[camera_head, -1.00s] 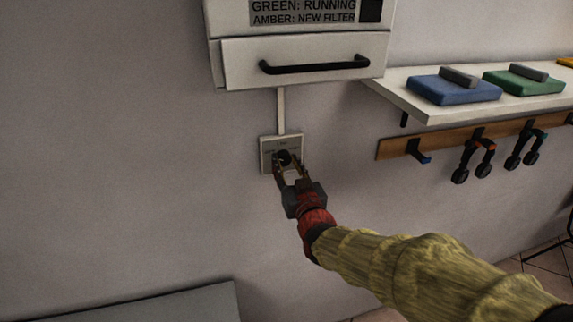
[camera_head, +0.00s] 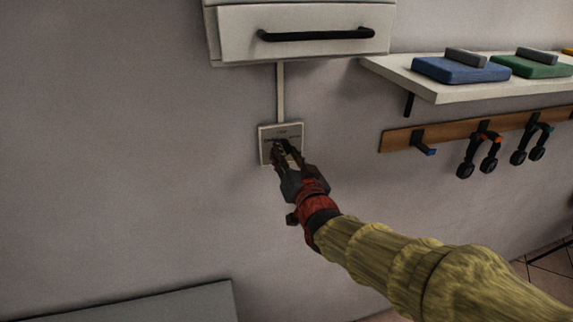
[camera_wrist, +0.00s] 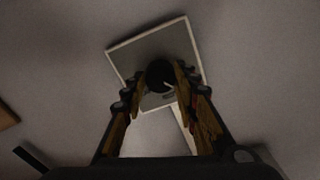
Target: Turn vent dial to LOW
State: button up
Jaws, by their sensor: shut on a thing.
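The vent dial is a dark round knob (camera_wrist: 160,76) on a pale square wall plate (camera_head: 294,131). The plate also shows in the wrist view (camera_wrist: 128,50), tilted in the picture. My gripper (camera_head: 281,148) is at the plate, its fingers shut on the knob. In the wrist view my gripper's fingers (camera_wrist: 158,88) stand on either side of the knob. A small light mark shows on the knob. The lettering on the plate is too small to read, and in the head view the fingers mostly hide the knob.
A white cabinet with a black handle (camera_head: 315,34) hangs above, joined to the plate by a pale conduit (camera_head: 280,92). A shelf (camera_head: 440,92) with blue and green items is at right, above a wooden rail (camera_head: 397,140) with headsets. A grey surface (camera_head: 150,305) lies lower left.

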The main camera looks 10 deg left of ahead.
jog(key=m+b, duration=0.7)
jog(key=b, duration=0.1)
jog(key=shift+m+b, duration=0.3)
jog(key=shift+b, duration=0.1)
dwell(0.3)
jog(key=o, duration=1.2)
jog(key=shift+c, duration=0.2)
jog(key=v, duration=1.2)
